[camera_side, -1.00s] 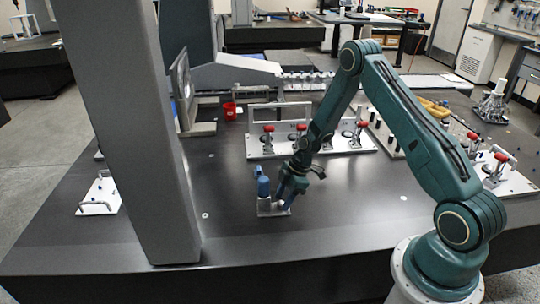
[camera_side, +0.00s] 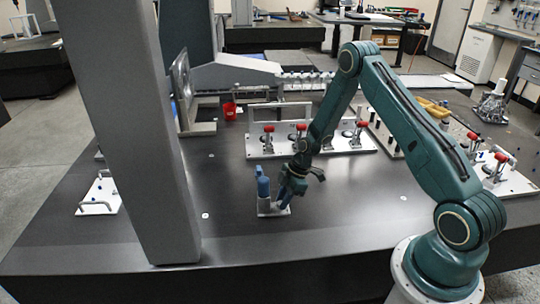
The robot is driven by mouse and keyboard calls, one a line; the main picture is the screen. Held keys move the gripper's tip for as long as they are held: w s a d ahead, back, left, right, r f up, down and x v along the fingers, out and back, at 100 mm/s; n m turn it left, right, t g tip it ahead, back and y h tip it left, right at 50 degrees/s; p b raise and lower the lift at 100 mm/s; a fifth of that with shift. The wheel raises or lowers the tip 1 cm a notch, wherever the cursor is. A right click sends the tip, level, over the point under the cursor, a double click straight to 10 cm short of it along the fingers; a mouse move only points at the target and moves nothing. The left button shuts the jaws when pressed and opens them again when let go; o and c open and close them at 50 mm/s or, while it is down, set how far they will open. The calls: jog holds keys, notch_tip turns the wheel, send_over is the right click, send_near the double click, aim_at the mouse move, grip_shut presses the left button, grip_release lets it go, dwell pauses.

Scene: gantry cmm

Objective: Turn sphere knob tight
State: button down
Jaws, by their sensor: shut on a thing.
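A small grey-white fixture (camera_side: 266,208) with a blue upright part (camera_side: 263,186) stands on the dark table. My gripper (camera_side: 284,201) reaches down onto the right side of this fixture. It is shut on a small part there, where the sphere knob sits. The fingers and wrist hide most of the knob, and I cannot make out its shape or how far it is turned.
A plate with red-handled clamps (camera_side: 312,144) stands behind the fixture. A thick grey column (camera_side: 140,140) rises to the left. A red cup (camera_side: 229,111) stands further back. The table (camera_side: 330,220) right of the fixture is clear.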

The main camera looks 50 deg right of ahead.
jog(key=m, duration=0.1)
jog(key=m+h, duration=0.1)
jog(key=m, duration=0.1)
jog(key=shift+s+a+m+t, duration=0.15)
jog(key=shift+m+t, duration=0.15)
jog(key=shift+t, duration=0.1)
jog(key=m+t+h, duration=0.1)
jog(key=m, duration=0.3)
jog(key=shift+a, duration=0.15)
jog(key=m+h, duration=0.1)
jog(key=m, duration=0.1)
jog(key=m+h, duration=0.1)
jog(key=m, duration=0.1)
jog(key=shift+a+m, duration=0.2)
jog(key=shift+m, duration=0.2)
jog(key=shift+a+m+h, duration=0.1)
jog(key=shift+m+h, duration=0.7)
jog(key=shift+m, duration=1.1)
jog(key=c, duration=1.2)
grip_release()
